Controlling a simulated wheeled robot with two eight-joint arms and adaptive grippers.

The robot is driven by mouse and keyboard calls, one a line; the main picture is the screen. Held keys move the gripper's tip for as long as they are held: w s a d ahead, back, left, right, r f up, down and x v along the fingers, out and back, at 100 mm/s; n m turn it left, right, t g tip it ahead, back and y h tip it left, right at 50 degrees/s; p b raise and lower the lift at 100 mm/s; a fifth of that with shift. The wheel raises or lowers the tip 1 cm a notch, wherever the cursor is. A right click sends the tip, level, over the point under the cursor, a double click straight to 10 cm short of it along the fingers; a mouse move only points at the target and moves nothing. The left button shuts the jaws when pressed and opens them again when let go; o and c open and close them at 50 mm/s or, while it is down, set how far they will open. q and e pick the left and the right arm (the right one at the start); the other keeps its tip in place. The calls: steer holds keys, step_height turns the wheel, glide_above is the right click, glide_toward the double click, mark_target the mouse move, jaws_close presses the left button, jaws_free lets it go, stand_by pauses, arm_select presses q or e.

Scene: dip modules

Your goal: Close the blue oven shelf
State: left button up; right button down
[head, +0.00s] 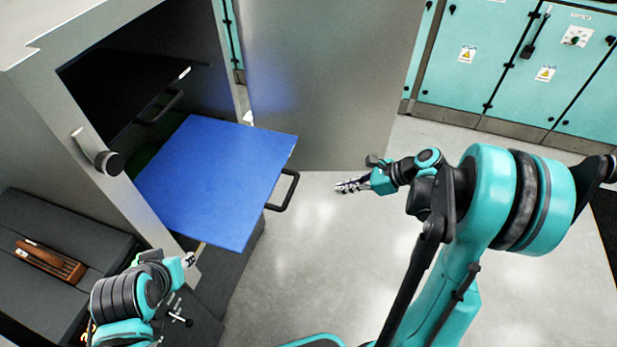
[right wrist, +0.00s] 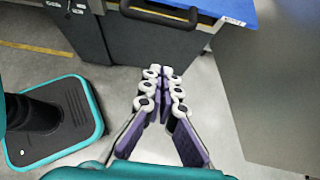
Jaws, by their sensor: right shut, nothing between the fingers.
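The blue oven shelf (head: 215,175) is pulled out of the grey oven (head: 70,110), level, with a black handle (head: 284,190) on its front edge. My right gripper (head: 345,186) is shut and empty, to the right of the handle and apart from it. In the right wrist view my right gripper (right wrist: 162,72) points toward the handle (right wrist: 160,12) and a corner of the blue shelf (right wrist: 235,10) at the top. My left gripper (head: 189,260) is below the shelf's near left side; its fingers are too small to read.
The oven's grey door (head: 330,80) stands open behind the shelf. A dark upper shelf (head: 140,85) with its own handle sits inside the oven. A wooden item (head: 50,260) lies on a dark surface at left. Teal cabinets (head: 500,70) line the back. The floor (head: 310,260) before the shelf is clear.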

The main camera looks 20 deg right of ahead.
mark_target(200, 164)
steer(key=w+a+f+b, duration=0.4)
steer(key=w+a+f, duration=0.1)
steer(key=a, duration=0.4)
steer(key=shift+w+a+f, duration=0.15)
steer(key=shift+w+a, duration=0.25)
steer(key=shift+w, duration=0.25)
steer(key=w+a, duration=0.6)
steer(key=a, duration=0.3)
steer(key=w+a, duration=0.7)
steer(key=a, duration=0.3)
steer(key=w+a, duration=0.6)
steer(key=a, duration=0.4)
steer(key=shift+w, duration=0.3)
steer(key=shift+w+a, duration=0.1)
